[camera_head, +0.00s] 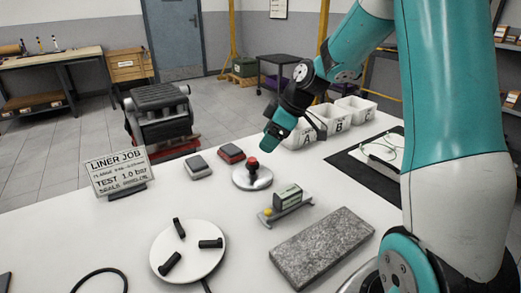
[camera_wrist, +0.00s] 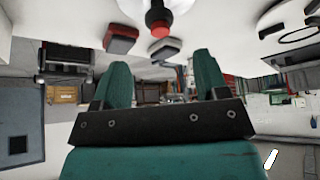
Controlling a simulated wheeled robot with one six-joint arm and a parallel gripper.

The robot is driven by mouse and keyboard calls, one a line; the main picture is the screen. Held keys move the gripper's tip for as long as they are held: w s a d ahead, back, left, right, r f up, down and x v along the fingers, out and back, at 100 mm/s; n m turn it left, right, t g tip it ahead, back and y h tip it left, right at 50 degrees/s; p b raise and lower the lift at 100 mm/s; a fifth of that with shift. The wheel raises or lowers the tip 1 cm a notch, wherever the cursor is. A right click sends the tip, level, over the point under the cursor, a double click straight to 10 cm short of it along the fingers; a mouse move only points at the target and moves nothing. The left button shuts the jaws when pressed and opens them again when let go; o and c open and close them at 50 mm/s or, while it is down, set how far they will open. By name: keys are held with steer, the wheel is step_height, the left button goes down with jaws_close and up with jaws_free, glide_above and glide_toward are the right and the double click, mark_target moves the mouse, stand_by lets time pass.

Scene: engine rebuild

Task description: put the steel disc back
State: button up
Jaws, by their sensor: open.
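The steel disc (camera_head: 262,181) lies flat on the white table. A black knob with a red top (camera_head: 253,164) stands at its middle. My gripper (camera_head: 270,140) is above and slightly beyond the knob, apart from it. In the wrist view my gripper (camera_wrist: 163,62) has its two green fingers apart with nothing between them. The red-topped knob (camera_wrist: 159,20) shows at the top edge of that view, past the fingertips. Only part of the disc (camera_wrist: 182,14) shows there.
A round white plate (camera_head: 188,265) with several black pads and a grey stone slab (camera_head: 322,246) are nearer. A small gauge block (camera_head: 288,197), two small blocks (camera_head: 198,167) and a sign (camera_head: 118,172) stand around the disc. White bins (camera_head: 338,119) stand behind.

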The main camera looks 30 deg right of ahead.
steer(key=s+a+r+m+g, duration=0.1)
steer(key=s+a+r, duration=0.2)
steer(key=s+a, duration=0.4)
steer(key=s+a+r+g, duration=0.1)
steer(key=s+a+r, duration=0.3)
steer(key=a, duration=0.5)
steer(key=s+a+m+g, duration=0.1)
steer(key=s+a, duration=0.2)
steer(key=s, duration=0.4)
steer(key=s+a+m+g, duration=0.1)
steer(key=s+a, duration=0.2)
steer(key=s, duration=0.5)
step_height(320, 180, up, 8)
steer(key=p, duration=0.9)
steer(key=shift+w+d, duration=0.2)
steer(key=shift+r, duration=0.1)
